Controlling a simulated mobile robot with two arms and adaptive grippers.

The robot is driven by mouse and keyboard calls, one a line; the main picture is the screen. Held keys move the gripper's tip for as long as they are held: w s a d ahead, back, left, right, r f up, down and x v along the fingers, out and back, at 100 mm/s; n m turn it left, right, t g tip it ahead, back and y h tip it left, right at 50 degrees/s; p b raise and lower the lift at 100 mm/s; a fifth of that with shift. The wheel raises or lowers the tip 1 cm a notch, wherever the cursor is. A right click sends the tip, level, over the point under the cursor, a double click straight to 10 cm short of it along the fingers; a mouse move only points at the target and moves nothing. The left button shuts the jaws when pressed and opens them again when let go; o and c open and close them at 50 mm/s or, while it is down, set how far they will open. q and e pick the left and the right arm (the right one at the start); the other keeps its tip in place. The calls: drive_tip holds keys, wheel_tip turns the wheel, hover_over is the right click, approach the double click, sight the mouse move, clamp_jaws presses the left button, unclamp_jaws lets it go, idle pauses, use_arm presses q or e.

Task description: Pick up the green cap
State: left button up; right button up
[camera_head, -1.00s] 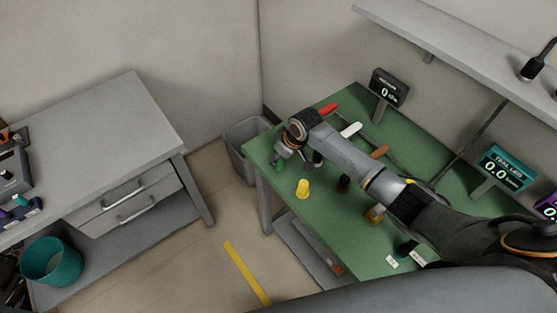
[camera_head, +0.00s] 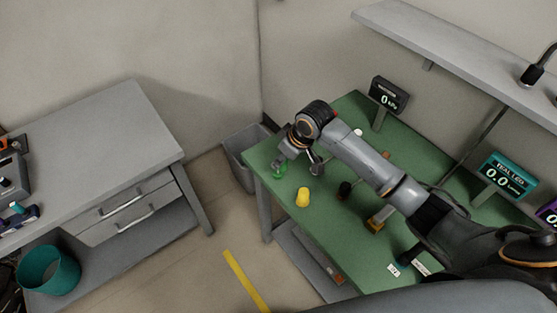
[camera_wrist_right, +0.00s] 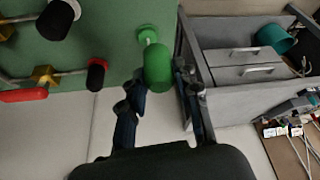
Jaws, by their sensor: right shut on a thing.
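The green cap (camera_wrist_right: 157,66) is a rounded green piece at the table's edge, with a smaller green end (camera_wrist_right: 147,36) beyond it. My right gripper (camera_wrist_right: 162,82) is shut on the cap, with one dark finger on each side. In the head view my right gripper (camera_head: 284,160) comes down from above and partly covers the cap. I cannot tell whether the cap is clear of the table. My left gripper is not in view.
A yellow piece (camera_head: 302,197) stands on the green table (camera_head: 325,235) close to the cap. A brass valve (camera_wrist_right: 46,75) and a red-ended piece (camera_wrist_right: 97,74) lie left in the wrist view. A grey bin (camera_head: 238,150) stands beside the table. A grey drawer bench (camera_head: 95,140) stands left.

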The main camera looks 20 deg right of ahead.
drive_tip(key=s+r+b, duration=0.1)
drive_tip(key=s+r, duration=0.5)
drive_tip(key=s, duration=0.4)
drive_tip(key=shift+s+d+b, duration=0.4)
drive_tip(key=shift+d, duration=0.05)
wheel_tip(320, 180, up, 5)
drive_tip(key=p, duration=0.6)
drive_tip(key=shift+f, duration=0.2)
wheel_tip(320, 180, up, 3)
drive_tip(key=p, duration=0.4)
drive_tip(key=shift+p, duration=0.4)
